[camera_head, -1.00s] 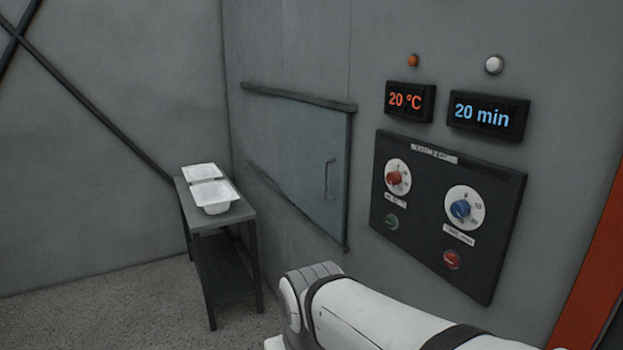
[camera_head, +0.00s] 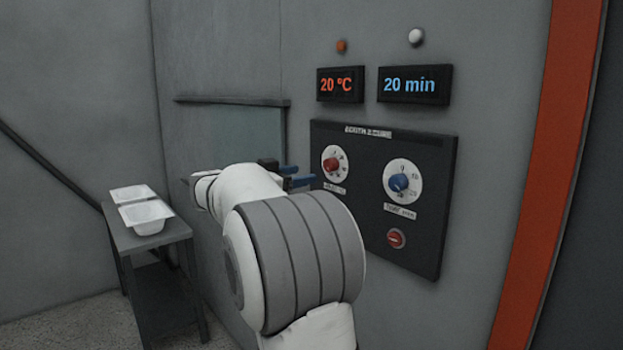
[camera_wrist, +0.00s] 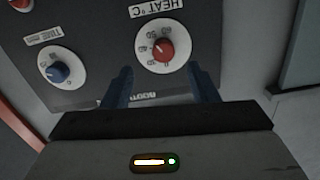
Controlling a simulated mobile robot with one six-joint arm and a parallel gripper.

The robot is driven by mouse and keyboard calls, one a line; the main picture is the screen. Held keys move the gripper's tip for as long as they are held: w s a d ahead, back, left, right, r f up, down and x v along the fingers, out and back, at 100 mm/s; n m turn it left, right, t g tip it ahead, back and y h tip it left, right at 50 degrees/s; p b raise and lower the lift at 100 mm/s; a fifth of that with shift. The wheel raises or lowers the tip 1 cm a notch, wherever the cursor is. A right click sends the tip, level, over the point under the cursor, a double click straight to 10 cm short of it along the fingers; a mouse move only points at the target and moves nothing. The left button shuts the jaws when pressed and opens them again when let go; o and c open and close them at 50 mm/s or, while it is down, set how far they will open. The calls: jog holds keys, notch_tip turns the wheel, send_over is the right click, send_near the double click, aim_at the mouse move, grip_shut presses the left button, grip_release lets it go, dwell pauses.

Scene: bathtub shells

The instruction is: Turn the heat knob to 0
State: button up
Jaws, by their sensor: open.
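The red heat knob (camera_head: 331,165) sits on a white dial on the dark control panel (camera_head: 425,240). In the wrist view, which is upside down, the heat knob (camera_wrist: 162,49) shows under the HEAT °C label; its exact setting is too small to read surely. The temperature display (camera_head: 340,85) reads 20 °C. My gripper (camera_head: 297,175) has blue fingers just left of the heat dial in the head view. In the wrist view my gripper (camera_wrist: 159,70) is open and empty, its fingers spread either side of the knob's line, apart from it.
The blue time knob (camera_head: 399,183) is right of the heat knob, under a 20 min display (camera_head: 415,85). A red button (camera_head: 396,238) is below. A sliding door (camera_head: 235,130) is left of the panel. A side table (camera_head: 165,235) holds white shells (camera_head: 147,217).

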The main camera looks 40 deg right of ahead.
aim_at(327, 166)
jog(key=shift+m, duration=0.3)
jog(key=d, duration=0.2)
jog(key=d+p, duration=0.1)
jog(key=d, duration=0.2)
jog(key=w+d, duration=0.1)
jog(key=d, duration=0.2)
jog(key=shift+r, duration=0.35)
jog(key=shift+c, duration=0.4)
jog(key=c, duration=0.9)
